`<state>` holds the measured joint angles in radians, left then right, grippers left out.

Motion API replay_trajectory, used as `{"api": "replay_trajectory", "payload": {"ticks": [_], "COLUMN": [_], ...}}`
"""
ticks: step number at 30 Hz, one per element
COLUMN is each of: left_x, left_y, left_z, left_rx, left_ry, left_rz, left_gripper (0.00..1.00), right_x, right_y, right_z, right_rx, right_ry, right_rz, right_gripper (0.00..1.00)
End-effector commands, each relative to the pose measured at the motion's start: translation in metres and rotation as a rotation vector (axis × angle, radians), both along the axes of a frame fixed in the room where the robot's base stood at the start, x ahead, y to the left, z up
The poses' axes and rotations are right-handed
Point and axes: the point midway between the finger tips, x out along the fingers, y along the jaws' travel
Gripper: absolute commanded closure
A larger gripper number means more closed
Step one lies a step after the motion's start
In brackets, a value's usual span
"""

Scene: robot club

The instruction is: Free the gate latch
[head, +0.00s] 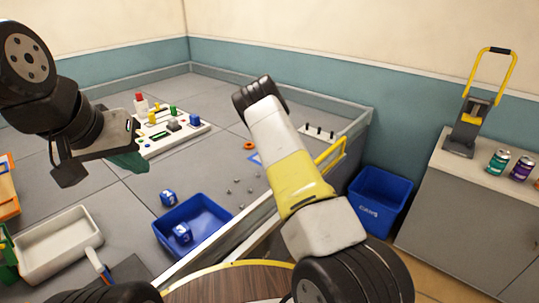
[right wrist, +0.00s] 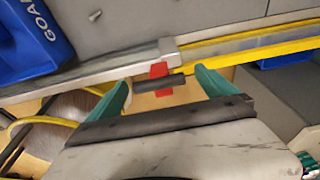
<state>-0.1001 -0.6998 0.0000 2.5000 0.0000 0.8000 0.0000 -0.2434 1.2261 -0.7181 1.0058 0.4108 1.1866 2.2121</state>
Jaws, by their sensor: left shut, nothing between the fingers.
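The gate latch (right wrist: 159,69) shows in the right wrist view as a red piece with a dark bar (right wrist: 167,85) across it, at the end of the grey wall rail. The yellow gate rail (right wrist: 255,50) runs right from it; the yellow gate also shows in the head view (head: 331,152). My right gripper (right wrist: 162,80) is open, with one green finger on each side of the latch and a gap to both. The head view does not show its fingers or the latch. My left gripper (head: 130,162) is shut and empty, above the grey floor at the left.
A blue tray (head: 210,212) with a blue-and-white object lies inside the low wall, several small grey bits near it. A white board (head: 160,142) with coloured blocks stands farther back. A blue bin (head: 380,198) and a grey cabinet (head: 450,215) stand outside the wall at right.

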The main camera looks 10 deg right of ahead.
Motion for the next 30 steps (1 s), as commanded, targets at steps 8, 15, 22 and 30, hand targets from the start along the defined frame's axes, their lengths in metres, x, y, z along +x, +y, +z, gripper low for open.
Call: {"api": "replay_trajectory", "payload": {"ticks": [8,15,22,30], "left_x": [0.000,0.000,0.000,0.000], "left_y": [0.000,0.000,0.000,0.000], "left_z": [0.000,0.000,0.000,0.000], "left_rx": [0.000,0.000,0.000,0.000], "left_ry": [0.000,0.000,0.000,0.000], "left_rz": [0.000,0.000,0.000,0.000], "left_gripper": [1.00,1.00,1.00,1.00], "right_x": [0.000,0.007,0.011,0.012], "right_y": [0.001,0.005,0.009,0.009], "right_z": [0.004,0.039,0.070,0.077], "right_rx": [0.001,0.002,0.001,0.001], "right_ry": [0.000,-0.004,-0.001,0.001], "right_rz": [0.000,0.001,0.001,0.000], "right_gripper": [0.04,0.04,0.04,0.04]}}
